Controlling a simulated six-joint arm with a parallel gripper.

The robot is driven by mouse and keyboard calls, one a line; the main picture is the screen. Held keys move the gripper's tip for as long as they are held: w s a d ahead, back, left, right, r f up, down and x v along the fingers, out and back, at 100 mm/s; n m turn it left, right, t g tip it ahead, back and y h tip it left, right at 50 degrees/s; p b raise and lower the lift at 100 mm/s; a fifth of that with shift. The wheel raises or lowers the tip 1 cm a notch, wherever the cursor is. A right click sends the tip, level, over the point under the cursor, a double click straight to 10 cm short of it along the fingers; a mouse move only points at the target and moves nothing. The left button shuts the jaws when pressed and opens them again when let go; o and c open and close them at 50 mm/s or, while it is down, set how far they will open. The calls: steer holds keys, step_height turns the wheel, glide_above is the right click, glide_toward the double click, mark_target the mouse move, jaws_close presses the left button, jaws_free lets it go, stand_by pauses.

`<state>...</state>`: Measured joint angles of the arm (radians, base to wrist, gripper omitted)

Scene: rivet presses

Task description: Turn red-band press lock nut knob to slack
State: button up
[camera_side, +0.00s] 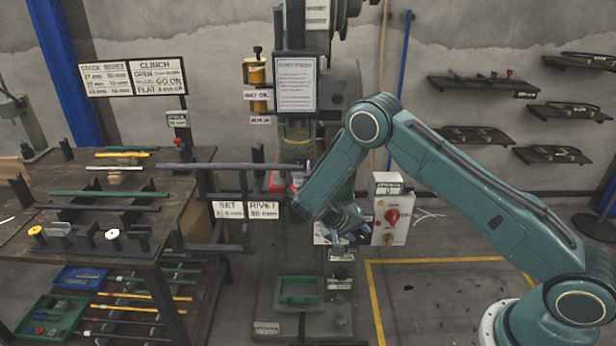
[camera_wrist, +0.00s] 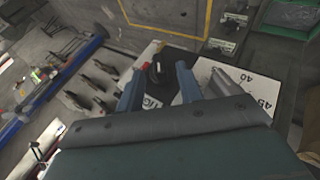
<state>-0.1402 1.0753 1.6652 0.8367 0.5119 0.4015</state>
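The press (camera_side: 298,130) stands at the middle of the side view, with a red part (camera_side: 277,182) showing left of my forearm. My gripper (camera_side: 347,222) points down in front of the press, and my arm hides part of it. In the wrist view my gripper (camera_wrist: 159,70) is open, with two blue-grey fingers apart. The knob is hidden in the side view.
A white scale plate (camera_wrist: 262,85) with numbers and a grey cylinder lie right of the fingers. A control box (camera_side: 390,212) with a red knob stands right of my gripper. A workbench (camera_side: 185,205) with rods is at left. A green tray (camera_side: 300,290) sits below.

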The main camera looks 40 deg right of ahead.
steer(key=v, duration=1.2)
steer(key=shift+f, duration=0.1)
